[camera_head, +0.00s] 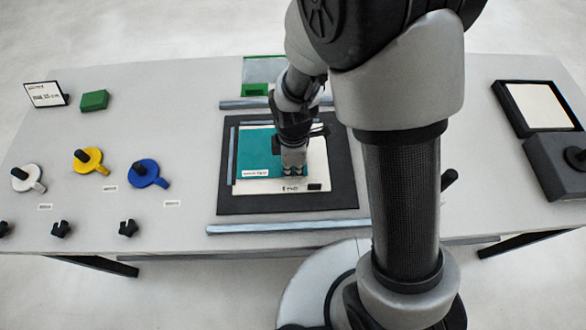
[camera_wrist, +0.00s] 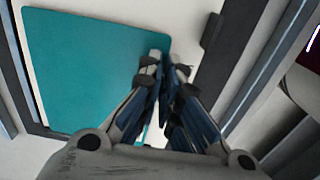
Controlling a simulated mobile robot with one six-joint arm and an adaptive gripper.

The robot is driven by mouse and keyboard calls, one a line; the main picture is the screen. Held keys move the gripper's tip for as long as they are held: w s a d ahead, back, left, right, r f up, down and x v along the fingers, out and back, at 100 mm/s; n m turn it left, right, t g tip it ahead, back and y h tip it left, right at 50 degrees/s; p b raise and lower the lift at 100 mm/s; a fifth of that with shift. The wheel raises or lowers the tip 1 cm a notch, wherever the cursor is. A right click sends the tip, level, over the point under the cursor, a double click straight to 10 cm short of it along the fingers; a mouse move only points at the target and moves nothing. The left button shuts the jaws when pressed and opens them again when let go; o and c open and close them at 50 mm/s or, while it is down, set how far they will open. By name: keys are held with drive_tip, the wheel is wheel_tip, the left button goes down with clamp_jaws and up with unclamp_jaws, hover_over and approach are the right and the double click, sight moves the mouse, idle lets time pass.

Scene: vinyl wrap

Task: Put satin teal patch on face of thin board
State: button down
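The satin teal patch (camera_head: 258,150) lies flat over the left part of the pale thin board (camera_head: 317,160), with a small white label at its lower edge. In the wrist view the patch (camera_wrist: 90,65) looks smooth, with rounded corners. My gripper (camera_head: 292,172) points down at the patch's right edge. In the wrist view the fingers of my gripper (camera_wrist: 167,65) are drawn together, tips over the patch's right edge and the pale board beside it. Whether they pinch the edge or touch the surface is unclear. My gripper and arm hide part of the board.
The board lies within a dark mat (camera_head: 345,185), with grey rails (camera_head: 290,227) in front and behind. Yellow (camera_head: 92,162), blue (camera_head: 146,174) and white (camera_head: 27,178) handled tools lie left. A green block (camera_head: 94,100) is far left; a black-framed panel (camera_head: 538,105) is right.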

drive_tip(key=shift+f, duration=0.25)
drive_tip(key=c, duration=2.3)
unclamp_jaws()
drive_tip(key=shift+f, duration=0.15)
drive_tip(key=o, duration=0.5)
wheel_tip(320, 180, up, 13)
drive_tip(key=p, duration=0.4)
drive_tip(key=shift+f, duration=0.15)
drive_tip(key=s+d+r+m+t, duration=0.2)
drive_tip(key=s+d+r+m, duration=0.3)
drive_tip(key=r+m, duration=0.3)
drive_tip(key=s+d+r+m+t, duration=0.2)
drive_tip(key=s+d+r+m, duration=0.4)
drive_tip(key=s+r+m, duration=0.2)
wheel_tip(320, 180, up, 3)
drive_tip(key=shift+s+f+m+t, duration=0.1)
drive_tip(key=shift+s+m+t, duration=0.2)
drive_tip(key=shift+m, duration=0.5)
